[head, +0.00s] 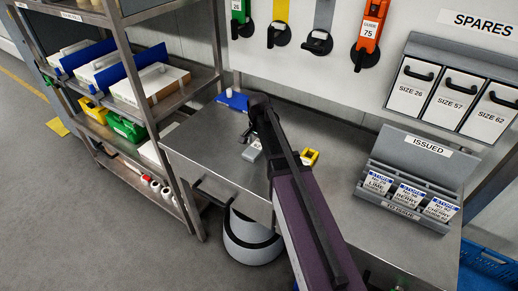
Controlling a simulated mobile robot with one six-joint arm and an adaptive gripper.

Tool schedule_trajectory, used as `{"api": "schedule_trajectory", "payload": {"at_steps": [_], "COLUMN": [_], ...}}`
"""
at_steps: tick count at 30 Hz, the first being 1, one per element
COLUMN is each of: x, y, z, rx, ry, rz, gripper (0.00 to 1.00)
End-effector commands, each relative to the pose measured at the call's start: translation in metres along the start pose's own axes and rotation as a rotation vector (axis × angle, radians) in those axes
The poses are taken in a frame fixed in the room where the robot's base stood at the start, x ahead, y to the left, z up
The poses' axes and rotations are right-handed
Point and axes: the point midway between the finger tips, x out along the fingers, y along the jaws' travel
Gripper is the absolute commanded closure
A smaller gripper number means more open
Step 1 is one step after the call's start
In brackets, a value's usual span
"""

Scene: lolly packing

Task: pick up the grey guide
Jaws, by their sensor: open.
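A grey guide (323,14) hangs on the white back wall, third in a row of coloured guides; its top is cut off by the picture edge and its round black foot (317,42) is at the bottom. My purple arm reaches up from the bottom over the bench. My gripper (246,138) seems to be the small dark part beyond the arm's black end, low over the bench, below and left of the hanging grey guide and well apart from it. It is partly hidden by the arm. A small grey block (252,151) shows just beside it; I cannot tell what it is.
Green (241,10), yellow (279,12) and orange (370,28) guides hang alongside. SPARES bins (450,100) are at right, shelving (125,60) at left.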

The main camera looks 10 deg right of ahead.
Motion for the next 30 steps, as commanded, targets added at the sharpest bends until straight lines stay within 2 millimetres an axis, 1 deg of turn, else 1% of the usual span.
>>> {"api": "schedule_trajectory", "payload": {"at_steps": [14, 17, 18, 20, 21, 22, 23, 30], "x": [-0.0004, -0.0004, -0.0004, -0.0004, -0.0004, -0.0003, -0.0003, -0.0005], "y": [0.0000, 0.0001, 0.0001, 0.0001, 0.0001, 0.0001, 0.0001, 0.0001], "z": [-0.0001, -0.0001, -0.0001, -0.0001, -0.0001, -0.0001, -0.0002, -0.0003], "rx": [0.000, 0.000, 0.000, 0.000, 0.000, 0.000, 0.000, 0.000], "ry": [0.000, 0.000, 0.000, 0.000, 0.000, 0.000, 0.000, 0.000], "rz": [0.000, 0.000, 0.000, 0.000, 0.000, 0.000, 0.000, 0.000], "gripper": [0.00, 0.27, 0.39, 0.56, 0.68, 0.77, 0.79, 0.79]}}
